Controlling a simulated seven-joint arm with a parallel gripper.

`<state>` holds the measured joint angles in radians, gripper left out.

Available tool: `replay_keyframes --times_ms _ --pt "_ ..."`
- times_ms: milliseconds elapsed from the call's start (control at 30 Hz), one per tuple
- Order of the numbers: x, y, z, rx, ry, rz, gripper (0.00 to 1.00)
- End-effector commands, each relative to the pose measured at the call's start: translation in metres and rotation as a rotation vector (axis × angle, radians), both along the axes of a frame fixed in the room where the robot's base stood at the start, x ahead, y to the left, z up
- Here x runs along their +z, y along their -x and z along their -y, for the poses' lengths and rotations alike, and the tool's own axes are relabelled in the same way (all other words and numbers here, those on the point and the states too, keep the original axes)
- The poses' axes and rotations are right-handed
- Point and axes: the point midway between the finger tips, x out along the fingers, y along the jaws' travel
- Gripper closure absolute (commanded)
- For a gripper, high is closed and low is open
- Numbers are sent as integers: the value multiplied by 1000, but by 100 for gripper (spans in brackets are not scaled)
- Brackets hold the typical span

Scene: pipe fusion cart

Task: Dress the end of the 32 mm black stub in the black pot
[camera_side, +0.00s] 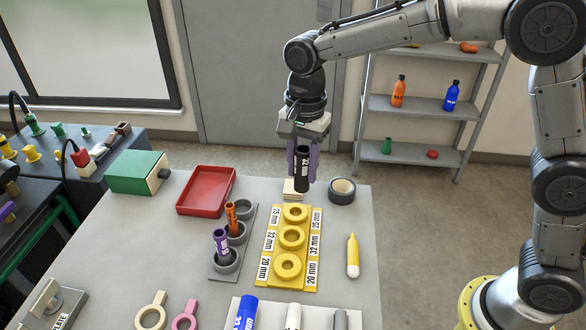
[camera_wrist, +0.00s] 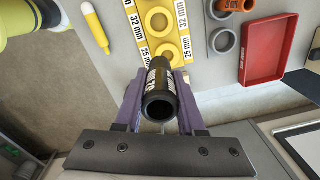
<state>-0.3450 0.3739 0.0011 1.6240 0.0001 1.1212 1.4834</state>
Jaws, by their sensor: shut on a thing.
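My gripper (camera_side: 304,160) has purple fingers shut on a black stub (camera_side: 302,172) with a white label. It holds the stub upright above the back of the table. In the wrist view my gripper (camera_wrist: 160,112) closes around the same stub (camera_wrist: 160,102), whose open end faces the camera. A grey rack (camera_side: 213,281) carries several dark grey pots left of the yellow board. The front pot (camera_side: 226,262) holds a purple piece, the middle pot (camera_side: 238,236) an orange piece, and the back pot (camera_side: 243,210) looks empty.
A yellow board (camera_side: 281,275) with three rings and size labels lies mid-table. A pale block stack (camera_side: 290,192) sits below the stub, beside a black tape-like ring (camera_side: 342,191). A red tray (camera_side: 206,190) and a yellow marker (camera_side: 352,257) lie either side. Table space right of the board is mostly clear.

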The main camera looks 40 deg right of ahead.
Motion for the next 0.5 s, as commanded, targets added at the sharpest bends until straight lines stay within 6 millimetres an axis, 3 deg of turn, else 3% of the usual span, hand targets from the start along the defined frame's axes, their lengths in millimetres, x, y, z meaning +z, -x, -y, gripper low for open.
replay_keyframes --times_ms 300,500 --pt "-23 -16 102 -75 4 -11 100" --pt "-26 -14 137 -156 5 -21 100"
